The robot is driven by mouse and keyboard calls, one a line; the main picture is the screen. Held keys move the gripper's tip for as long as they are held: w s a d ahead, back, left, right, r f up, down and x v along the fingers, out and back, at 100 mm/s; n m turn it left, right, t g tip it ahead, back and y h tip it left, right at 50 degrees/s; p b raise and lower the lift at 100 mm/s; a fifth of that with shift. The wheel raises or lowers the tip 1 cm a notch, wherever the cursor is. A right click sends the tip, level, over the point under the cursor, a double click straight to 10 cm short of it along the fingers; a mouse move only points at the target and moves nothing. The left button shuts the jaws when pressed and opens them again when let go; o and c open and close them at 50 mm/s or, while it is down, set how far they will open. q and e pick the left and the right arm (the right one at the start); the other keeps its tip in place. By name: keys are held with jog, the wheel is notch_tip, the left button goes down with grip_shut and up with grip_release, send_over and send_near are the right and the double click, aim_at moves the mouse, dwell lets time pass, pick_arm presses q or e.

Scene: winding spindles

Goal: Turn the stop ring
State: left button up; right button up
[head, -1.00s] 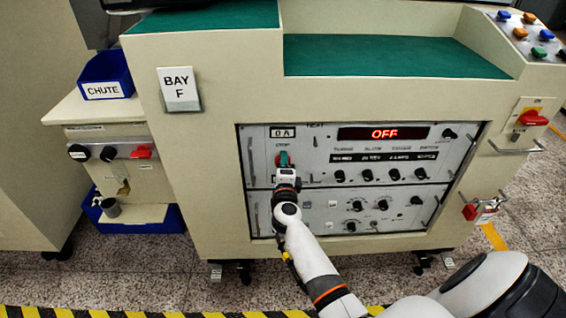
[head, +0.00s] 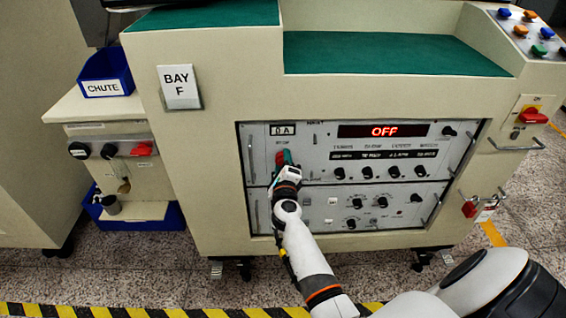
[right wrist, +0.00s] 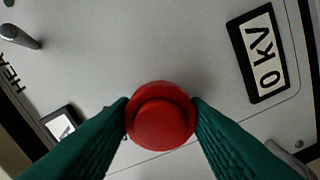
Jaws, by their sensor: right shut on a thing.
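The stop ring is a round red mushroom-shaped part (right wrist: 160,120) on the grey upper panel (head: 310,170), below the small white readout (head: 283,130). My right gripper (head: 285,158) reaches it from the front. In the right wrist view, its two green fingers (right wrist: 160,108) press on the ring's left and right sides, shut on it. The gripper is rolled at a tilt to the panel. In the head view the ring is mostly hidden behind the fingers. My left gripper is not in view.
In the right wrist view a metal toggle (right wrist: 18,36) and a readout marked 0 KV (right wrist: 263,53) stand near the ring. A panel handle (head: 250,155) is at left.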

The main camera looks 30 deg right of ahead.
jog(key=o, duration=1)
pick_arm(q)
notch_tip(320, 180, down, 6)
jog(key=p, duration=0.1)
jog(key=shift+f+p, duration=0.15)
jog(key=shift+p, duration=0.2)
pick_arm(e)
jog(key=v, duration=1.2)
